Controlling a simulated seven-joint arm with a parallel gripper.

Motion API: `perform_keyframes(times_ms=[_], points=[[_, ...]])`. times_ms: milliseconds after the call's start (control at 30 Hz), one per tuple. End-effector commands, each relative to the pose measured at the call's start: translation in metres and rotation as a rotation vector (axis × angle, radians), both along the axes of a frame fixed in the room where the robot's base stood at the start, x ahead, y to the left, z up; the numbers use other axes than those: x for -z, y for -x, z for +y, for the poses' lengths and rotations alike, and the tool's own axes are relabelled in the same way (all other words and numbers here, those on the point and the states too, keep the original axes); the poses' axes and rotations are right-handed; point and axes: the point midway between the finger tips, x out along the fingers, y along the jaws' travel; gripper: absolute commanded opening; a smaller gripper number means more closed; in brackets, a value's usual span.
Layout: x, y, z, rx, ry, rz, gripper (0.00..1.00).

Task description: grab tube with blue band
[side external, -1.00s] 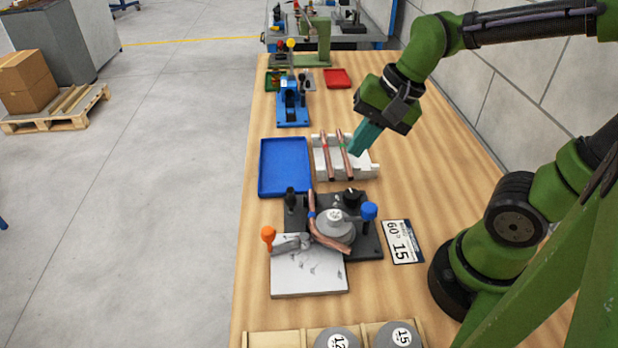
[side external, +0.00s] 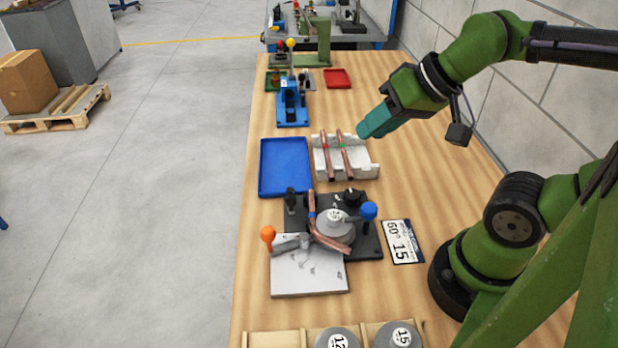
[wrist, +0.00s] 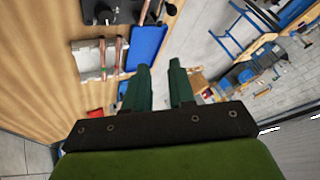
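The copper tube with the blue band (side external: 311,203) sits bent around the grey round former (side external: 334,228) of the dark bending fixture (side external: 366,243). Its upper end points away from the camera and its lower end lies toward the right. My gripper (side external: 364,133) is in the air by the far right of the white rack, well away from this tube. In the wrist view my gripper (wrist: 158,66) has its teal fingers apart with nothing between them. I cannot clearly make out the banded tube in the wrist view.
The white rack (side external: 362,172) holds a red-banded tube (side external: 326,158) and a green-banded tube (side external: 345,157). An empty blue tray (side external: 285,168) is to its left. The fixture has an orange-knobbed lever (side external: 267,234) and a blue knob (side external: 369,210). A label card (side external: 403,242) lies to the right.

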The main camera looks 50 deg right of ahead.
Motion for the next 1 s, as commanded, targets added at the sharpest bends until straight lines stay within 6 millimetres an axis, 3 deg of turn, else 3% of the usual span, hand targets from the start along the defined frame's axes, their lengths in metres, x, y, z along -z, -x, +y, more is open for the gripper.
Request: perform_keyframes(times_ms=[300,467,733,900,1000], points=[[0.002,-0.001,0.000,0.001,0.000,0.008,0.30],[0.020,-0.013,-0.004,0.031,-0.032,0.111,0.30],[0.055,-0.045,-0.014,0.256,-0.207,0.374,0.30],[0.058,-0.053,-0.013,0.368,-0.289,0.431,0.30],[0.071,-0.056,-0.008,0.375,-0.292,0.437,0.30]])
